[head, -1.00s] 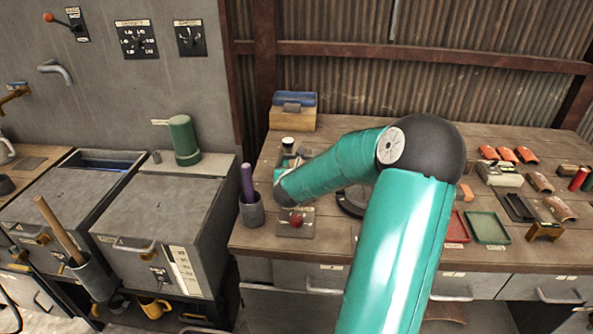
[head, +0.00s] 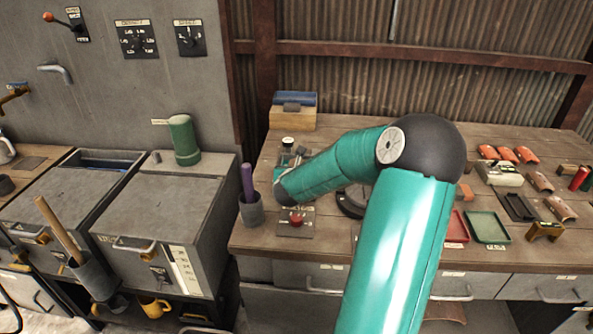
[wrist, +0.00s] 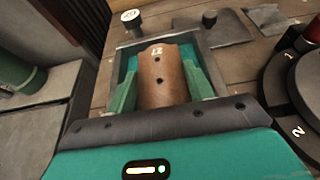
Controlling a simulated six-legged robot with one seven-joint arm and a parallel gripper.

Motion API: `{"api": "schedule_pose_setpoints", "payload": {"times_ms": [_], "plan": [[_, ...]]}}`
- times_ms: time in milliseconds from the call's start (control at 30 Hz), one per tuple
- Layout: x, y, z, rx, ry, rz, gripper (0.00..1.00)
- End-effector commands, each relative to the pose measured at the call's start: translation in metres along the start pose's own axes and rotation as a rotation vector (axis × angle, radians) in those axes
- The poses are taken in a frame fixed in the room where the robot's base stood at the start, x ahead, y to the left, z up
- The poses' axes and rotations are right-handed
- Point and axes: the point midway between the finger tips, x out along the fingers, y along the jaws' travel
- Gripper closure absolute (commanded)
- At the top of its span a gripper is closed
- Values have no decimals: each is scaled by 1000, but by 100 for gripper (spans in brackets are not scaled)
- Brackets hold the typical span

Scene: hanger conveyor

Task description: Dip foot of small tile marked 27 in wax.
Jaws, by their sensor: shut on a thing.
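The small tile (wrist: 163,92) is brown-orange and curved, with small dark holes and an upside-down "27" near its far end. It shows in the wrist view between the two green fingers of my gripper (wrist: 161,75), which is shut on it. A square grey-rimmed container (wrist: 195,47) lies around and beyond the tile in that view. I cannot tell whether the tile's foot touches anything in it, and I cannot make out wax. In the head view my gripper and the tile are mostly hidden behind my arm, at the bench's left end.
A round dark numbered stand (wrist: 293,95) is close on the right in the wrist view. In the head view, a grey cup with a purple handle (head: 248,185) and a red-button plate (head: 295,221) are nearby.

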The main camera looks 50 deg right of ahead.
Motion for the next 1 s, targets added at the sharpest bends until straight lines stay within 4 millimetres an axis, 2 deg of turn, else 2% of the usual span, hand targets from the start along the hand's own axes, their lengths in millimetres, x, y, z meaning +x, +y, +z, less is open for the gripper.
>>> {"api": "schedule_pose_setpoints", "payload": {"times_ms": [1000], "plan": [[-10, 0, 26, -1, -2, 0, 72]]}}
